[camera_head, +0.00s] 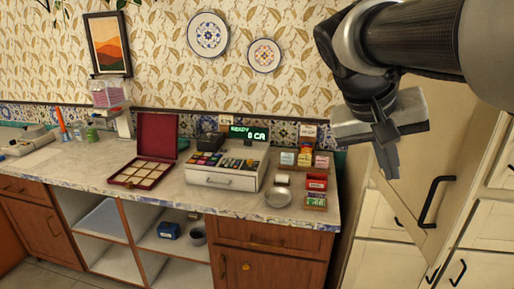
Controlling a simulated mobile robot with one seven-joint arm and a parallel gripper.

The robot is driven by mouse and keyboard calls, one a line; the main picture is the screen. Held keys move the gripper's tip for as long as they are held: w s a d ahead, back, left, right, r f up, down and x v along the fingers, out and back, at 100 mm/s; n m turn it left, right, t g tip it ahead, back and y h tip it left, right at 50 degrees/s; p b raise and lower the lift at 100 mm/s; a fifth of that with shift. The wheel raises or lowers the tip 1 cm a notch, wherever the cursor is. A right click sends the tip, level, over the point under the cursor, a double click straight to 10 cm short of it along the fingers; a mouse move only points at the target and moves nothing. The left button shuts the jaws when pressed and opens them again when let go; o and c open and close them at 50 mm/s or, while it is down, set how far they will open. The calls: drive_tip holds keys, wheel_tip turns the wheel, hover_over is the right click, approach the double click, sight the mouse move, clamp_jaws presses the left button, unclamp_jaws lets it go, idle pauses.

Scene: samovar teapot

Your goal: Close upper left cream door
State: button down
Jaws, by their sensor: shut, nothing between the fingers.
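The cream cabinet (483,235) stands at the right, with several panelled doors and black handles. The upper left cream door (411,205) stands open at an angle, jutting out in front of the cabinet front. Its black bar handle (435,202) is near its right edge. My arm covers the door's upper part, so its top and hinges are hidden. My gripper (389,168) points down in front of the door's left part, left of the handle. It is shut and empty. I cannot tell whether its fingers touch the door.
A counter (105,180) runs left of the cabinet. It carries a cash register (228,165), an open red box (150,160), a metal bowl (278,197) and small cards. Open shelves and wooden doors are below. Floor shows at lower left.

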drive_tip(key=w+d+f, duration=0.3)
drive_tip(key=d+f, duration=0.5)
drive_tip(key=d, duration=0.2)
drive_tip(key=shift+h+b, duration=0.35)
drive_tip(key=shift+h, duration=0.05)
drive_tip(key=shift+d, duration=0.15)
